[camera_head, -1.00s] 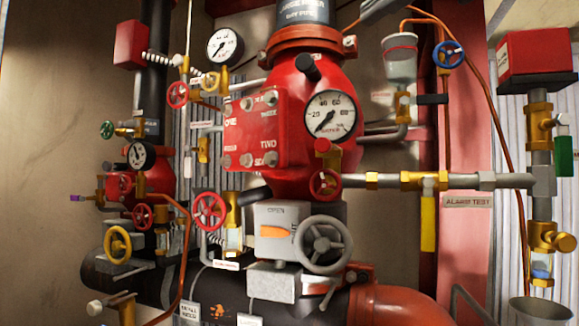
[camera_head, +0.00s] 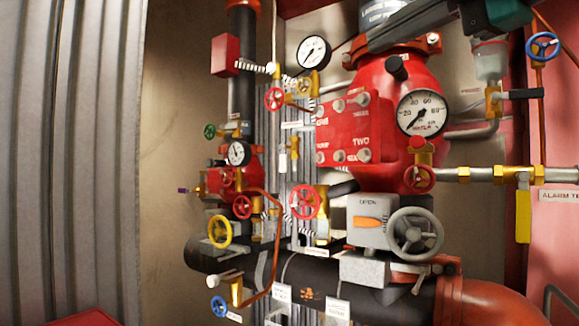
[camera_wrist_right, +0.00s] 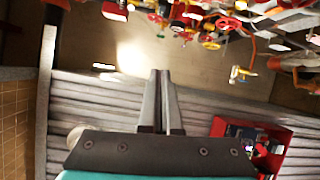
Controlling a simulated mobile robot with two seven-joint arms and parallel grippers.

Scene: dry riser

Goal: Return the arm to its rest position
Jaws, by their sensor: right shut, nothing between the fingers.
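My right gripper (camera_head: 372,40) reaches in from the top right of the head view, in front of the top of the red valve body (camera_head: 385,85). Its teal and dark housing (camera_head: 505,12) is cut by the top edge. In the right wrist view the two grey fingers of my right gripper (camera_wrist_right: 160,75) lie together with nothing between them. They appear apart from the pipework. My left gripper is not in view.
A large pressure gauge (camera_head: 421,112), a grey handwheel (camera_head: 415,231) and a yellow lever (camera_head: 523,215) stand out from the pipework. Corrugated grey wall (camera_head: 65,150) fills the left. A red open box (camera_wrist_right: 250,145) shows at lower right in the wrist view.

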